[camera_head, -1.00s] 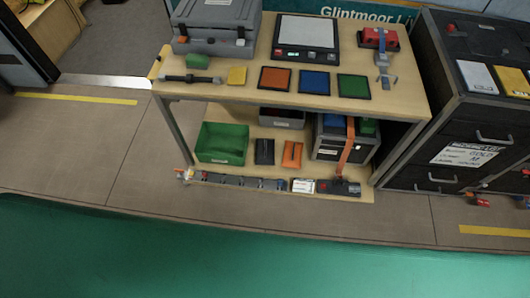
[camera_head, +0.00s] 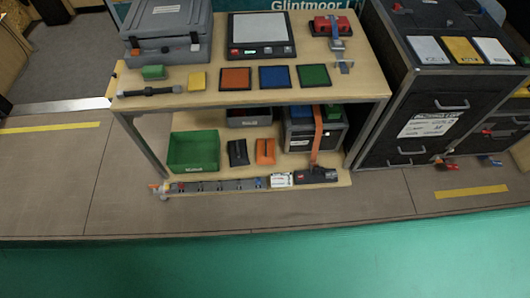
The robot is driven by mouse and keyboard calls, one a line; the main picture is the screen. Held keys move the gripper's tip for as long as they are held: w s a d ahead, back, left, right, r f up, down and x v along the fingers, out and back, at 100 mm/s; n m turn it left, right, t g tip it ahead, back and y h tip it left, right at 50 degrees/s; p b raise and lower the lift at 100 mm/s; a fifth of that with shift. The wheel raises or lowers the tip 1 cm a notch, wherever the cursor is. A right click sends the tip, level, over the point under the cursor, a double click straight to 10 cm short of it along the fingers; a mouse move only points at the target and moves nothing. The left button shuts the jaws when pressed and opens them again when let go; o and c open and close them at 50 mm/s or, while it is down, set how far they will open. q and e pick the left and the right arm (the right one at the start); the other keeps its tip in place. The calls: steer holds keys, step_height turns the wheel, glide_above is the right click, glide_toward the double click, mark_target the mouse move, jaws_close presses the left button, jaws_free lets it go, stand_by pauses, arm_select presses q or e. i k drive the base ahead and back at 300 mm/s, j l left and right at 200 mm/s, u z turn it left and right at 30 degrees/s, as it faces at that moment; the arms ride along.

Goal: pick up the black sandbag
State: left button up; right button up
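A small black bag (camera_head: 238,152), which looks like the black sandbag, lies on the lower shelf of the wooden bench (camera_head: 220,98). It sits between a green bin (camera_head: 194,150) on its left and an orange bag (camera_head: 265,151) of similar shape on its right. Neither of my grippers is in view.
A power strip (camera_head: 220,186) runs along the lower shelf's front edge. A dark crate with an orange strap (camera_head: 317,135) stands right of the bags. A black drawer case (camera_head: 430,118) stands right of the bench. The floor (camera_head: 110,190) in front is clear.

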mark_target(238, 151)
steer(key=l+u, duration=0.15)
steer(key=l, duration=1.55)
